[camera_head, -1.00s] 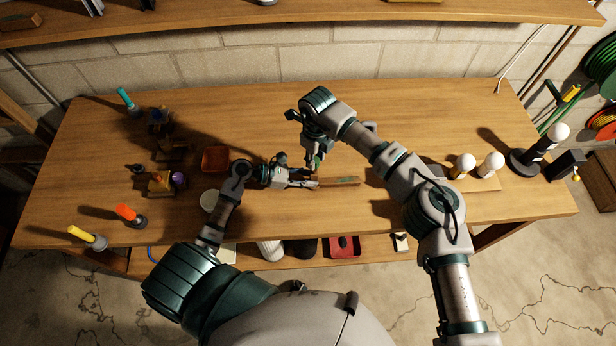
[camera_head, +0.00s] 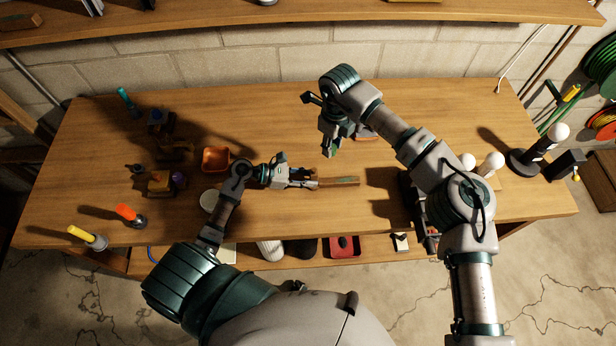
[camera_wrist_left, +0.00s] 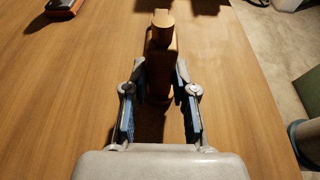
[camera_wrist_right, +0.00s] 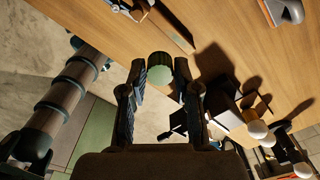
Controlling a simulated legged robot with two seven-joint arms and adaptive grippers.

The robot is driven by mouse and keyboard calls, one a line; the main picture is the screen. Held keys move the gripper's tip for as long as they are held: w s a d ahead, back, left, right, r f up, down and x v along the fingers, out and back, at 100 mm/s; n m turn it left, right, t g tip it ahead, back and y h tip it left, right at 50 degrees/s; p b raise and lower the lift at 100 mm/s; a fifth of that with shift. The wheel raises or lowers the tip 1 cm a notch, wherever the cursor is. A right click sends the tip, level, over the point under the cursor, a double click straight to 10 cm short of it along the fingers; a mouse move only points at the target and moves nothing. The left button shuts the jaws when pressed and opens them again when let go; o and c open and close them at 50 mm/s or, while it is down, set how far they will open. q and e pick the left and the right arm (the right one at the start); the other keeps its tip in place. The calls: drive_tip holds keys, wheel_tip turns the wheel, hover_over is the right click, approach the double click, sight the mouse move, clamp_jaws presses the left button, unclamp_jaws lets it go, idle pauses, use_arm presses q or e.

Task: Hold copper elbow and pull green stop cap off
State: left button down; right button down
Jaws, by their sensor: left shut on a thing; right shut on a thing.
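The copper elbow (camera_wrist_left: 161,60) stands between the fingers of my left gripper (camera_wrist_left: 160,80) in the left wrist view, with a short round end at its top. My right gripper (camera_head: 330,153) is above and behind the left one, apart from the elbow. In the right wrist view my right gripper (camera_wrist_right: 160,82) is shut on the green stop cap (camera_wrist_right: 187,72), whose pale green face shows.
An orange tray (camera_head: 216,159) and a white round container (camera_head: 209,200) stand to the left. Several coloured-handled tools stand at far left. Pale bulbs (camera_head: 490,164) stand at right. The back middle is clear.

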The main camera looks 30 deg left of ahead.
use_arm(q)
drive_tip(key=shift+s+f, duration=0.1)
drive_tip(key=shift+f, duration=0.1)
drive_tip(key=c, duration=0.9)
unclamp_jaws()
drive_tip(key=shift+c, duration=0.2)
drive_tip(key=shift+o, duration=0.5)
drive_tip(key=shift+r, duration=0.1)
use_arm(e)
drive_tip(key=shift+w+d+r, duration=0.55)
drive_tip(key=shift+d+r, duration=0.15)
drive_tip(key=shift+r, duration=0.1)
use_arm(q)
drive_tip(key=v, duration=1.1)
drive_tip(key=shift+a, duration=0.3)
drive_tip(key=shift+a+r, duration=0.1)
drive_tip(key=shift+a, duration=0.1)
use_arm(e)
drive_tip(key=shift+r, duration=0.1)
